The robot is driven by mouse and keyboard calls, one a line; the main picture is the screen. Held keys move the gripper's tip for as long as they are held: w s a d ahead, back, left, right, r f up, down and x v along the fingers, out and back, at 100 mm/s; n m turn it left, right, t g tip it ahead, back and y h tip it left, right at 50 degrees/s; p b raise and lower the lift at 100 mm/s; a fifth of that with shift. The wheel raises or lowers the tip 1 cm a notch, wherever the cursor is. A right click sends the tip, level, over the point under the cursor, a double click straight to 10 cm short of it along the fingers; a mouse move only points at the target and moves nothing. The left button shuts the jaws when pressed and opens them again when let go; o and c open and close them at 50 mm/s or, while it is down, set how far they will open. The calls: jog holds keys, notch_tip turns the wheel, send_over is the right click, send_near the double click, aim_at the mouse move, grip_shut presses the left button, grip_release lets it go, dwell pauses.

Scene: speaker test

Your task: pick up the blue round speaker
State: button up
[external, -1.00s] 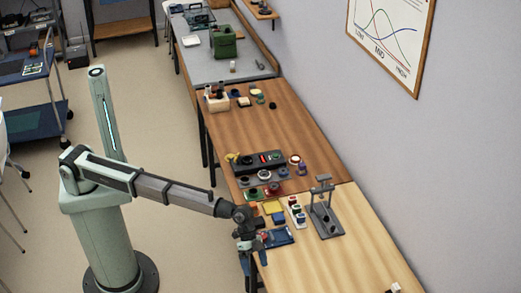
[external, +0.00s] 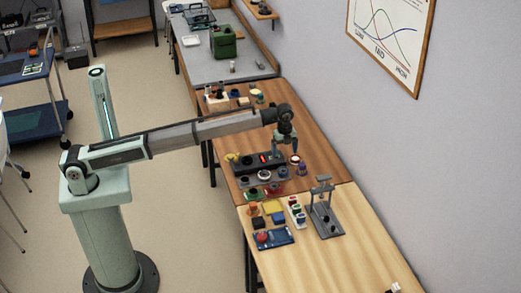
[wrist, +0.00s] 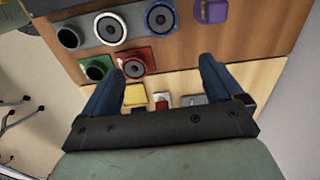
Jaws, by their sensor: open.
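My gripper (external: 285,149) is open and empty above the brown table, over the right end of the dark speaker rack. In the wrist view its two blue fingers (wrist: 163,72) stand wide apart with nothing between the tips. A small dark-blue round thing (external: 235,93) sits at the table's far end; it may be the blue round speaker, but it is too small to be sure. A purple-blue block-like unit (external: 302,169) stands right of the rack, and it shows at the top of the wrist view (wrist: 211,11).
Below the gripper are a grey speaker panel (wrist: 135,22), a green speaker (wrist: 96,67) and a red speaker (wrist: 134,65). A grey stand (external: 325,215) and a blue tray (external: 284,238) are on the lighter table.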

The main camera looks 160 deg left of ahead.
jog(key=s, duration=0.2)
send_over(283, 170)
notch_tip(283, 170, down, 8)
jog(key=shift+w+d+r, duration=0.1)
jog(key=shift+w+r, duration=0.05)
jog(key=shift+a+f, duration=0.2)
jog(key=shift+f, duration=2.5)
jog(key=shift+c, duration=0.2)
jog(key=c, duration=1)
jog(key=shift+c, duration=0.2)
jog(key=shift+r, duration=0.15)
